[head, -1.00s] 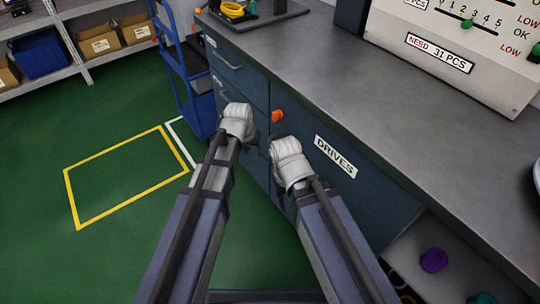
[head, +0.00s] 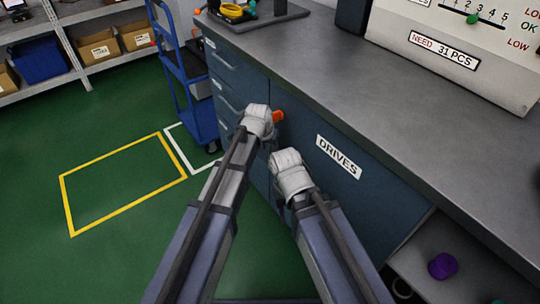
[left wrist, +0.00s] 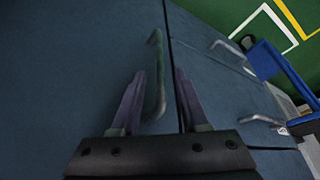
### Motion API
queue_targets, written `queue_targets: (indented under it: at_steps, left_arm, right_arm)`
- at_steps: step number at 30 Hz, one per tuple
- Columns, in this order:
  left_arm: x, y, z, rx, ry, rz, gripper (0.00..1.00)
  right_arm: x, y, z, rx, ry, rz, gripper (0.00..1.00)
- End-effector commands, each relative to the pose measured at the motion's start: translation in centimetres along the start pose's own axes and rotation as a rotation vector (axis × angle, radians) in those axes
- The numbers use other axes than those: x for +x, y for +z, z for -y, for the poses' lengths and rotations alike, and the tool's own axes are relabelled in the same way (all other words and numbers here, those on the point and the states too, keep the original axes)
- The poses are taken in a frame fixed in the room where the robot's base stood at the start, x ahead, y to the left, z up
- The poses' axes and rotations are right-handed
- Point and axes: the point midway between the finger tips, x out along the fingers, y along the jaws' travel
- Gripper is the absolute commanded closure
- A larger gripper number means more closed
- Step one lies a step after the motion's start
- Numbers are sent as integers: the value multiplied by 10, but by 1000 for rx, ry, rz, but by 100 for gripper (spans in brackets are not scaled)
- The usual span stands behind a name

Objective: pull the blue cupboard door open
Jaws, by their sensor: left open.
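The blue cupboard door (head: 335,195), labelled DRIVES, is closed flush in the bench front in the head view. Its bar handle (left wrist: 159,80) shows in the left wrist view, standing off the blue panel near the door's edge seam. My left gripper (left wrist: 158,90) is open, and the handle appears between its two fingers, with no clear grip on it. In the head view my left gripper (head: 258,122) is at the door's upper left, beside an orange piece (head: 277,115), and hides the handle. My right gripper (head: 290,170) is in front of the door; its jaws are hidden.
Drawers (head: 227,80) with bar handles adjoin the door on the left. A blue trolley (head: 195,90) stands beyond them. The grey worktop (head: 390,110) runs above the door, and an open shelf (head: 430,265) lies to its right. Green floor is clear at left.

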Motion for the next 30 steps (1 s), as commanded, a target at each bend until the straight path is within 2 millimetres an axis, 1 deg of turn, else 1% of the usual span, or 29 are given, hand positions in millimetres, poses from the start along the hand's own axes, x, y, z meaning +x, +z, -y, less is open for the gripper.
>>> queue_targets:
  at_steps: [1,6,16,27,28,30]
  left_arm:
    - [14,1,0,0,0,0,55]
    - [28,1,0,0,0,0,55]
    - [28,0,0,0,0,0,56]
    - [28,0,0,0,0,0,98]
    - [28,0,0,0,0,0,100]
    - [28,0,0,0,0,0,100]
  right_arm:
    - [14,-1,1,-1,1,0,50]
    - [26,-2,2,-1,4,0,50]
    - [26,-2,1,-1,5,0,50]
    - [26,-2,2,-1,5,0,50]
    - [26,-2,2,-1,5,0,50]
    - [26,-2,1,-1,5,0,50]
